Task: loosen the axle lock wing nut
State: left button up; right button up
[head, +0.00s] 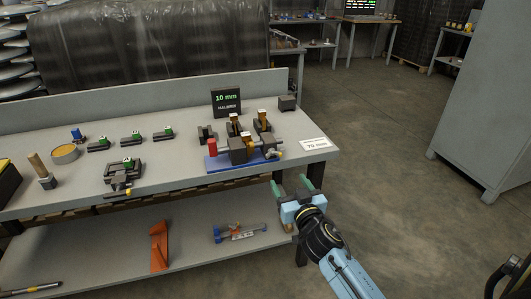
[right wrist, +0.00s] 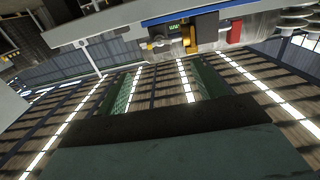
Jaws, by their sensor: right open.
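The fixture stands on a blue base plate (head: 222,163) near the right end of the bench, with dark blocks, brass-coloured parts and a red cylinder (head: 212,146). A small yellow piece (head: 280,153) at its right end looks like the wing nut, but its wings are too small to make out. It seems to show in the right wrist view (right wrist: 149,46), beyond the fingers. My right gripper (head: 291,183) is open and empty, off the bench's front right corner, apart from the fixture. My left gripper is not in view.
The grey bench (head: 185,180) also holds a "10 mm" display (head: 227,101), a "70 mm" card (head: 314,144), several small green-topped blocks and a dark clamp-like device (head: 122,172). A lower shelf (head: 195,252) carries an orange bracket (head: 159,246).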

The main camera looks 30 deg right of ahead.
aim_at(275, 156)
jog(key=b+x, duration=0.2)
jog(key=x, duration=1)
jog(key=shift+d, duration=0.1)
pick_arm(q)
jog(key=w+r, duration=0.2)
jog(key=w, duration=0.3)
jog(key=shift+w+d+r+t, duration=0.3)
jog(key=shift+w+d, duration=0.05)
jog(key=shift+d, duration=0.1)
pick_arm(e)
jog(key=shift+w+d+r, duration=0.1)
jog(key=shift+w+d, duration=0.05)
jog(key=shift+w, duration=0.3)
jog(key=c, duration=1)
